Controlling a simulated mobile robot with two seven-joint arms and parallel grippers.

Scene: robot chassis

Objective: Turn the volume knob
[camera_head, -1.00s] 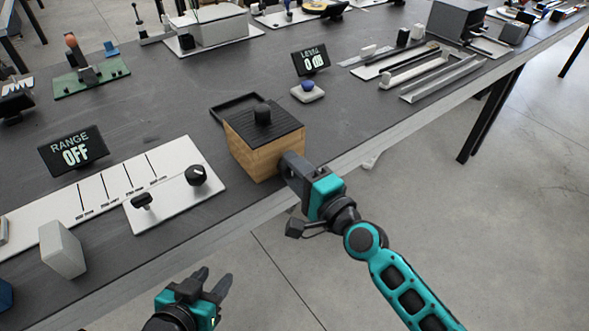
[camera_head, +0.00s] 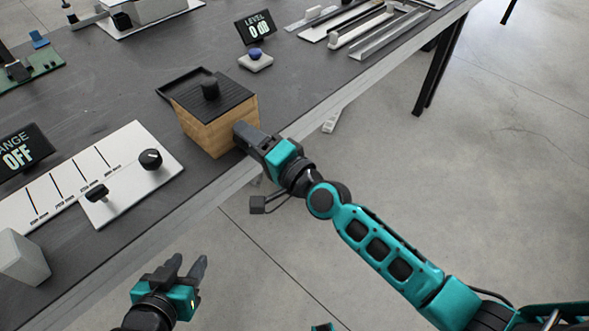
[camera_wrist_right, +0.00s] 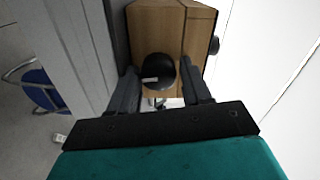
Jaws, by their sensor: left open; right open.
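A wooden box (camera_head: 205,130) with a black slatted top stands near the table's front edge. In the right wrist view, a round black knob (camera_wrist_right: 158,72) with a white mark sits on the box's wooden face (camera_wrist_right: 157,32). My right gripper (camera_head: 240,132) is at this face, its open fingers on either side of the knob; whether they touch it is unclear. The head view hides this knob behind the gripper. My left gripper (camera_head: 188,263) is open and empty, off the table's front edge.
A white panel (camera_head: 130,150) at left carries a black dial (camera_head: 150,160) and a small black handle (camera_head: 97,193), beside a display (camera_head: 20,152) reading OFF. A grey block (camera_head: 22,258) stands at the front left. Metal rails (camera_head: 375,45) lie at the back right.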

